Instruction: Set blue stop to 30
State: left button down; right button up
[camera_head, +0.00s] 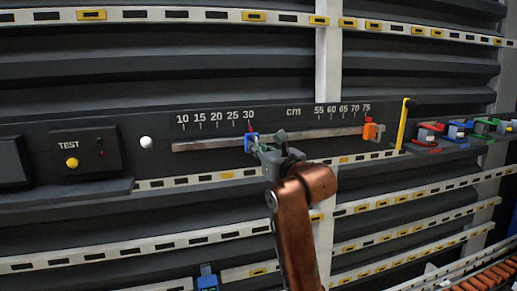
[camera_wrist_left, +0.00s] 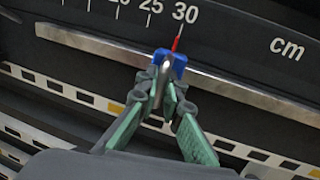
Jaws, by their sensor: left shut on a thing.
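The blue stop (camera_head: 249,143) sits on the metal rail (camera_head: 205,145) below the cm scale (camera_head: 293,112). Its red pointer lines up with the 30 mark, at or very close to it; in the left wrist view the blue stop (camera_wrist_left: 181,63) has its red pointer (camera_wrist_left: 177,40) just below the number 30 (camera_wrist_left: 186,14). My left gripper (camera_head: 262,147) is at the stop, its green fingers (camera_wrist_left: 167,92) shut around the stop's front part. The fingers hide some of the stop. My right gripper is not in view.
An orange stop (camera_head: 371,131) sits at the rail's right end near 75. A yellow upright lever (camera_head: 403,123) stands further right, with coloured clamps (camera_head: 458,131) beyond. A TEST box (camera_head: 84,151) and a white knob (camera_head: 146,143) are to the left.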

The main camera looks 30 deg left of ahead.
pick_arm(q)
jog(key=shift+r, duration=0.15)
jog(key=c, duration=2.3)
grip_release()
jog(key=shift+c, duration=0.2)
jog(key=shift+d, duration=0.1)
jog(key=v, duration=1.2)
